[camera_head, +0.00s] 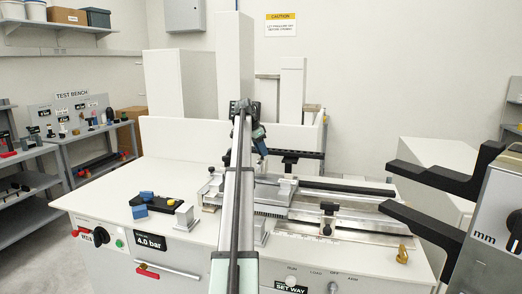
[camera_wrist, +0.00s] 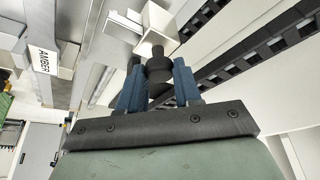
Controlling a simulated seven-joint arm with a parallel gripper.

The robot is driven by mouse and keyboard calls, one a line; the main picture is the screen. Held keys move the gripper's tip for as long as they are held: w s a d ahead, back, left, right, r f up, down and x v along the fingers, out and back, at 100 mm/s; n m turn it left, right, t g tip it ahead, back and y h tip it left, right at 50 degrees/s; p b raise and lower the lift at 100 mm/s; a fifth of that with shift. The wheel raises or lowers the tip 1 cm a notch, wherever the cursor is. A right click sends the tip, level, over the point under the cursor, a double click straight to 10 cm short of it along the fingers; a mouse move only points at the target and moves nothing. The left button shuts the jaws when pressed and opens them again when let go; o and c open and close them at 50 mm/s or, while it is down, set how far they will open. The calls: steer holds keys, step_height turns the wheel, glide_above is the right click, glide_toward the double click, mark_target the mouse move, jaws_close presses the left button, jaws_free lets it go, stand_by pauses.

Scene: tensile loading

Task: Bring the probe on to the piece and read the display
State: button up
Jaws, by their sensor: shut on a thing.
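My gripper (camera_wrist: 158,85) has two blue fingers closed on a black knob (camera_wrist: 157,64). Past the knob in the wrist view is a pale metal block (camera_wrist: 157,22); I cannot tell whether the two are joined. In the head view my gripper (camera_head: 258,142) is above the back of the bench rig, and my own arm hides much of it. A grey box marked "mm" (camera_head: 490,225) stands at the right edge, cut off by the frame; no reading is visible. I cannot tell for certain which part is the probe or the piece.
The white bench (camera_head: 115,192) carries a metal slide with a long dark rail (camera_head: 345,188) and a black clamp (camera_head: 328,217). A black fixture with blue blocks (camera_head: 141,208) sits left of my arm. Two thick black arms (camera_head: 430,178) reach in from the right.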

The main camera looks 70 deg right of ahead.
mark_target(260, 164)
steer(key=c, duration=0.3)
steer(key=a, duration=0.7)
steer(key=shift+a, duration=0.15)
steer(key=o, duration=0.9)
steer(key=shift+o, duration=0.2)
steer(key=v, duration=1.4)
steer(key=shift+f, duration=0.1)
